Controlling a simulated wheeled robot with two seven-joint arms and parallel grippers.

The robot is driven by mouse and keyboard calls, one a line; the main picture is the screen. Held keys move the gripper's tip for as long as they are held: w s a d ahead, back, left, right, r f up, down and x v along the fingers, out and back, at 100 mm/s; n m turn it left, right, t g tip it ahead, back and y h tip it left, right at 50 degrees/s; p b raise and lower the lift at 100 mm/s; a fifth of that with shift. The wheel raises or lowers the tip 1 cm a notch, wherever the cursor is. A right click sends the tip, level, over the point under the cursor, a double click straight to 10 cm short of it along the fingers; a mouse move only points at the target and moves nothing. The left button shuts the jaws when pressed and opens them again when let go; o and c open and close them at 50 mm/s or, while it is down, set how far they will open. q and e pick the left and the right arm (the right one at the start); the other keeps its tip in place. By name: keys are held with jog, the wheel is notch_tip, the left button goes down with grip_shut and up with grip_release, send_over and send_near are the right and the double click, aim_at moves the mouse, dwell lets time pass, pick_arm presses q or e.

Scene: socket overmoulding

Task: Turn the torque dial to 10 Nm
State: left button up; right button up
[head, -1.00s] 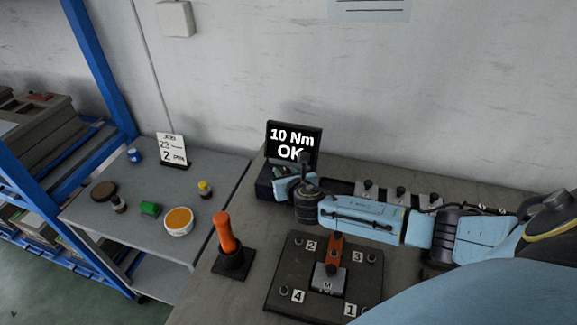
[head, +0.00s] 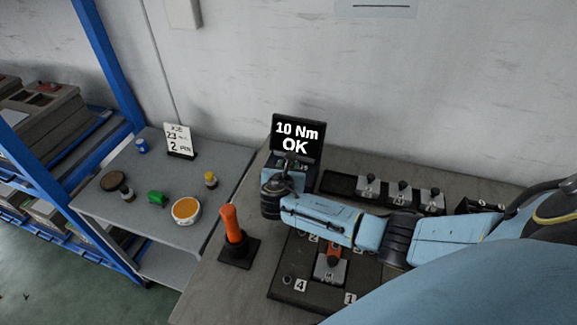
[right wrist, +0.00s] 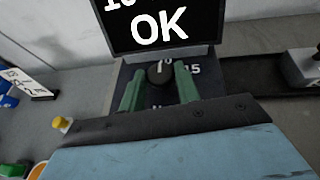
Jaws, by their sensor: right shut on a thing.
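The torque dial (right wrist: 159,74) is a round black knob on a dark panel, just below the screen. Its white pointer line points up toward the "10" mark, and "15" is printed to its right. My right gripper (right wrist: 157,80) has its green fingers on either side of the knob and is shut on it. In the head view my right gripper (head: 290,164) is at the front of the unit below the screen. The screen (head: 296,137) reads "10 Nm OK". My left gripper is not in view.
An orange-handled tool (head: 232,224) stands in a black holder left of my right arm. A dark numbered fixture plate (head: 287,284) lies partly under the arm. Several metal blocks (head: 401,196) sit in a rack behind it. A grey side table (head: 130,217) holds small items and a card.

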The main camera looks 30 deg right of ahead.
jog(key=o, duration=0.9)
jog(key=shift+o, duration=0.2)
jog(key=p+v, duration=0.2)
jog(key=v, duration=1.1)
jog(key=shift+r, duration=0.2)
jog(key=shift+s, duration=0.15)
